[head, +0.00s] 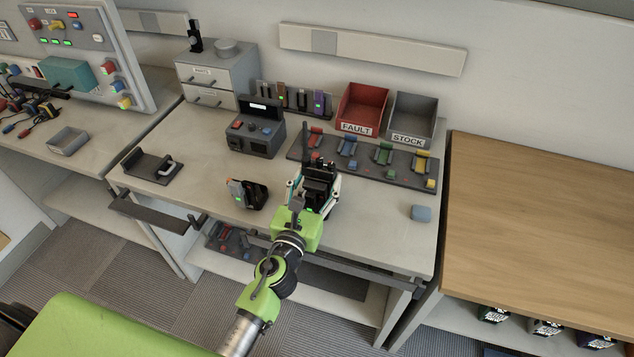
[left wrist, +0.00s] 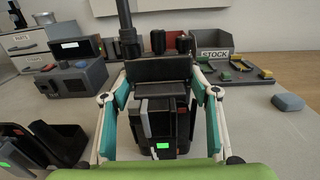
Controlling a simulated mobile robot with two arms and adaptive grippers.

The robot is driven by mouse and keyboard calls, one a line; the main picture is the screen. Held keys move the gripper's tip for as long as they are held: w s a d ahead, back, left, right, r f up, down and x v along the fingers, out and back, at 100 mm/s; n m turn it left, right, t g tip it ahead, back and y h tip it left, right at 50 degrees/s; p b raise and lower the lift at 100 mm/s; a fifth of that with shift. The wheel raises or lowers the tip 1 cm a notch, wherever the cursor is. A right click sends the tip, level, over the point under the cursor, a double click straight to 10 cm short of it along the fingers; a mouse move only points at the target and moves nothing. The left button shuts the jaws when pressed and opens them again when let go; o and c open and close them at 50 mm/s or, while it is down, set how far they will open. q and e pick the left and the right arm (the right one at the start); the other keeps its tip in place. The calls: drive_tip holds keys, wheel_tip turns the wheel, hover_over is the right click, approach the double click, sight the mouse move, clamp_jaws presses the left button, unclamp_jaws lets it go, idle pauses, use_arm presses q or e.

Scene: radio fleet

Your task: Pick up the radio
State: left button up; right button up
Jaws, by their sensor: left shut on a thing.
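The radio (head: 318,178) is dark and blocky with a thick upright antenna, and it is on the pale workbench. In the left wrist view the radio (left wrist: 160,85) fills the middle, with a small green lit display low on its near face. My left gripper (head: 314,190) reaches in from the front, its two fingers on either side of the radio. In the left wrist view the left gripper (left wrist: 163,108) is shut on the radio. Whether the radio's base touches the bench is hidden. My right gripper is not in view.
Left of the gripper stands another dark device (head: 248,194) with a green light. Behind are a grey control box (head: 254,137), a red FAULT bin (head: 362,109), a grey STOCK bin (head: 412,116) and a dark tray (head: 366,160) of coloured parts. A blue-grey block (head: 421,213) lies right.

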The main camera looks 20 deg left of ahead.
use_arm(q)
drive_tip(key=shift+r+p, duration=0.5)
drive_tip(key=shift+r, duration=0.35)
wheel_tip(320, 180, up, 8)
drive_tip(key=p, duration=0.5)
drive_tip(key=shift+f, duration=0.25)
wheel_tip(320, 180, up, 9)
drive_tip(key=p, duration=0.4)
wheel_tip(320, 180, up, 6)
drive_tip(key=f+p, duration=0.1)
drive_tip(key=p, duration=0.5)
hover_over(317, 170)
drive_tip(key=shift+r, duration=0.25)
